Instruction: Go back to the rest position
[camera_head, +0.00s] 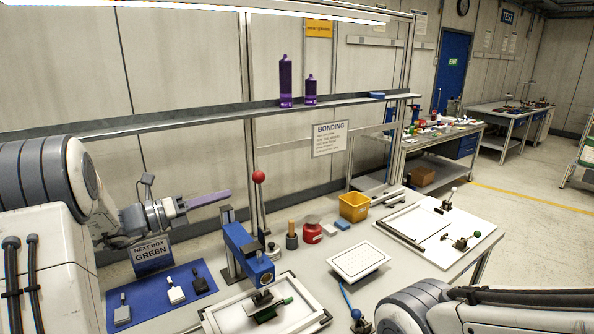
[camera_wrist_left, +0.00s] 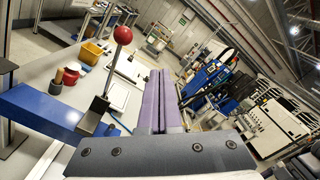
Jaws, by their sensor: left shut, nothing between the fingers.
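My left gripper (camera_head: 227,194) reaches in from the left in the head view, raised above the bench. Its purple fingers are shut together with nothing between them; they also show in the left wrist view (camera_wrist_left: 160,75). The fingers point right toward the upright lever with the red ball (camera_head: 259,177), which appears left of the fingers in the left wrist view (camera_wrist_left: 123,34). The blue press (camera_head: 246,252) stands below and to the right of the gripper. My right arm shows at the bottom right, but its gripper is out of view.
A sign reading NEXT BOX GREEN (camera_head: 152,252) stands below my left wrist, behind a blue mat (camera_head: 150,314). A yellow bin (camera_head: 354,207), red container (camera_head: 312,233) and white tray (camera_head: 358,262) sit on the bench. A shelf (camera_head: 200,121) runs above. Clear air surrounds the fingers.

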